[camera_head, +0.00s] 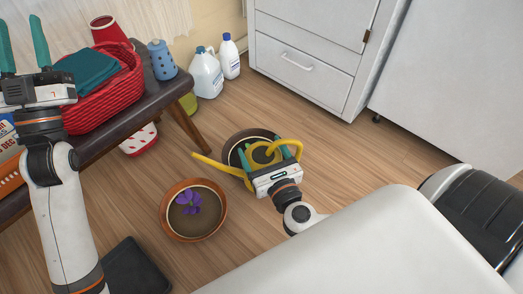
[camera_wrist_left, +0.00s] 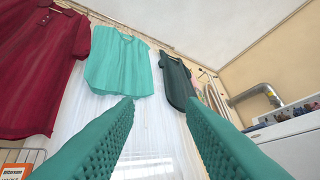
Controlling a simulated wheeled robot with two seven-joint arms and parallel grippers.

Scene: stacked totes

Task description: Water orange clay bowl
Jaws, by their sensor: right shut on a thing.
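The orange clay bowl (camera_head: 166,220) stands on the floor with dark soil and a purple flower (camera_head: 188,200) in it. My right gripper (camera_head: 270,151) is shut on a yellow watering can (camera_head: 236,171). The can's long spout points left, and its tip shows just above the orange bowl in the picture, not over its soil. Gripper and can partly hide a dark brown bowl (camera_head: 229,146) behind them. No water shows. My left gripper (camera_head: 23,46) is raised at the left, open and empty; its spread fingers also show in the left wrist view (camera_wrist_left: 160,115).
A dark bench (camera_head: 110,130) at the left carries a red basket (camera_head: 105,98) with teal cloth and a blue canister (camera_head: 161,62). White jugs (camera_head: 207,76) stand by the wall. White cabinets (camera_head: 305,50) close the back right. Clothes (camera_wrist_left: 118,60) hang before my left wrist.

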